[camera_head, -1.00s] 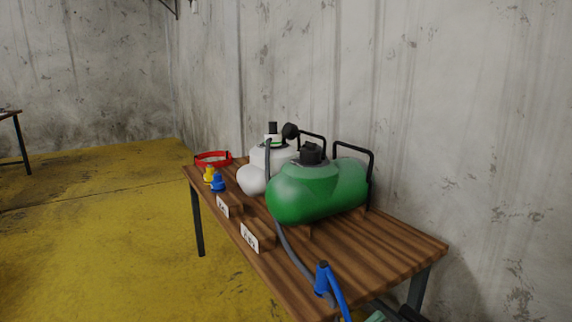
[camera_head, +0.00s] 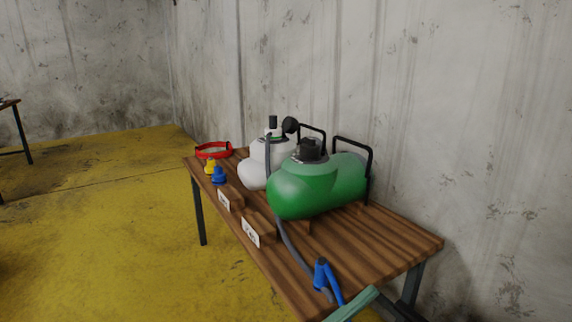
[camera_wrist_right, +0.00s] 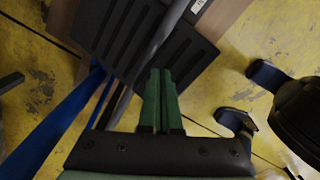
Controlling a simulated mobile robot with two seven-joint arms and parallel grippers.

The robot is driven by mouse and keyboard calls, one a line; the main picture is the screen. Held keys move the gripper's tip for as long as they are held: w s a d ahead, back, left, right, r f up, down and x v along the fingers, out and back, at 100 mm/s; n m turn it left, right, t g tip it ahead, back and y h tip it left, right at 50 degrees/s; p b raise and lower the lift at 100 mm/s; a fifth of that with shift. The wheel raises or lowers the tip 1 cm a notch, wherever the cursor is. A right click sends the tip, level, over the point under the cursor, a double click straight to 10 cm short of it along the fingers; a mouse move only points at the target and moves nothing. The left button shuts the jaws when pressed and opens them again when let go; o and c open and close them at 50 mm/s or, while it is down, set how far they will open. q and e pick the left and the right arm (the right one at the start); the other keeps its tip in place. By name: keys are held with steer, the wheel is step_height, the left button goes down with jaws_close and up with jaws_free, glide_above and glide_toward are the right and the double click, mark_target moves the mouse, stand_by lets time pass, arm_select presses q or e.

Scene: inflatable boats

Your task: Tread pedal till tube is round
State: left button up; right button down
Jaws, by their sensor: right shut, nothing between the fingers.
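A black ribbed plate that looks like the pedal (camera_wrist_right: 150,40) fills the upper left of the right wrist view. My right gripper (camera_wrist_right: 160,75) has its green fingers shut together and empty, with their tips over the plate's lower edge in the picture. Whether they touch it I cannot tell. A grey hose (camera_wrist_right: 165,30) crosses the plate, and a blue strip (camera_wrist_right: 50,130) runs beside it. The pedal does not show in the head view. No inflatable tube can be made out, so its roundness is hidden. My left gripper is not in view.
A wooden table (camera_head: 400,235) along the wall bears a green tank (camera_head: 320,185), a white tank (camera_head: 252,172), a blue nozzle (camera_head: 322,275) with its hose, small yellow and blue fittings and a red ring (camera_head: 213,150). Yellow floor (camera_head: 120,230) lies open at left.

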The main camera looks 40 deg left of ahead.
stand_by(0.5)
step_height(320, 180, down, 3)
steer(key=b, duration=0.2)
steer(key=shift+f+b, duration=0.1)
steer(key=shift+b, duration=0.3)
step_height(320, 180, down, 5)
steer(key=b, duration=0.4)
steer(key=shift+d, duration=0.1)
steer(key=shift+w+r+p, duration=0.1)
steer(key=shift+r+p, duration=0.35)
steer(key=shift+r, duration=0.05)
step_height(320, 180, up, 8)
steer(key=p, duration=0.7)
steer(key=shift+f+p, duration=0.25)
steer(key=shift+p, duration=0.1)
steer(key=shift+f, duration=0.15)
steer(key=shift+f, duration=0.1)
